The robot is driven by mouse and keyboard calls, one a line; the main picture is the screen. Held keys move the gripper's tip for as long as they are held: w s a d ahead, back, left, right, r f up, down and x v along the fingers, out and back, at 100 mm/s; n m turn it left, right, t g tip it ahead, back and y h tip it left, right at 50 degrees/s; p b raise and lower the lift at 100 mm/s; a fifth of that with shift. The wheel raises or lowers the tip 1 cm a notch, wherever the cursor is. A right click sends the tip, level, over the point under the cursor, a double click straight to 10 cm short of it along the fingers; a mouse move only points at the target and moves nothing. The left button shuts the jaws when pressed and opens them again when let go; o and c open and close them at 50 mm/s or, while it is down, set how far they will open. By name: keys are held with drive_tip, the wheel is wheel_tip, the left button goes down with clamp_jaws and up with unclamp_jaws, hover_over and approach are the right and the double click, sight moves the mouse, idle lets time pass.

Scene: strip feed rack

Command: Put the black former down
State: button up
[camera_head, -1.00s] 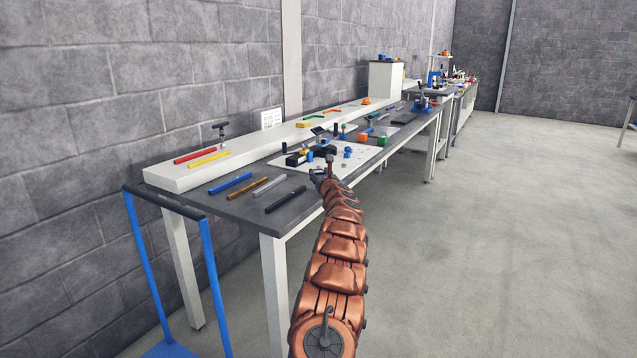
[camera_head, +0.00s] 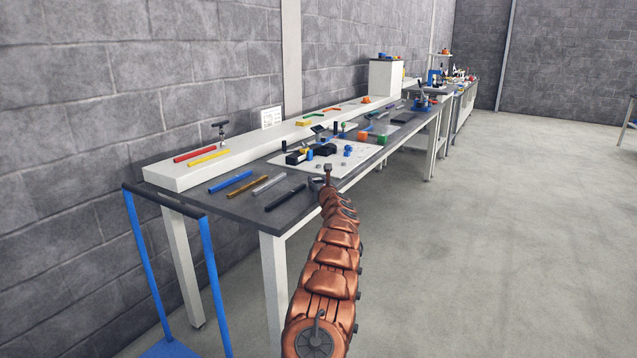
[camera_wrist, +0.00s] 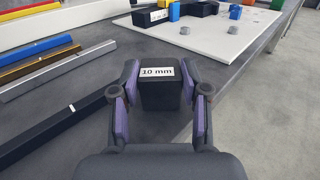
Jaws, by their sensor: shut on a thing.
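In the wrist view, my gripper (camera_wrist: 160,104) is shut on the black former (camera_wrist: 161,93), a dark block with a white "10 mm" label. A purple pad presses on each side of it. The former is over the dark grey bench top, near its front edge; I cannot tell whether it touches the surface. In the head view, my gripper (camera_head: 321,181) is small at the end of my arm, beside the white board's near corner, and the former cannot be made out there.
Blue, gold, grey and black strips (camera_head: 285,197) lie left of my gripper on the bench top (camera_head: 225,205). The white board (camera_head: 290,162) behind holds several small blocks. A white raised shelf (camera_head: 250,152) runs along the wall. Bare bench lies around the former.

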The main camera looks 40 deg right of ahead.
drive_tip(key=o, duration=1.3)
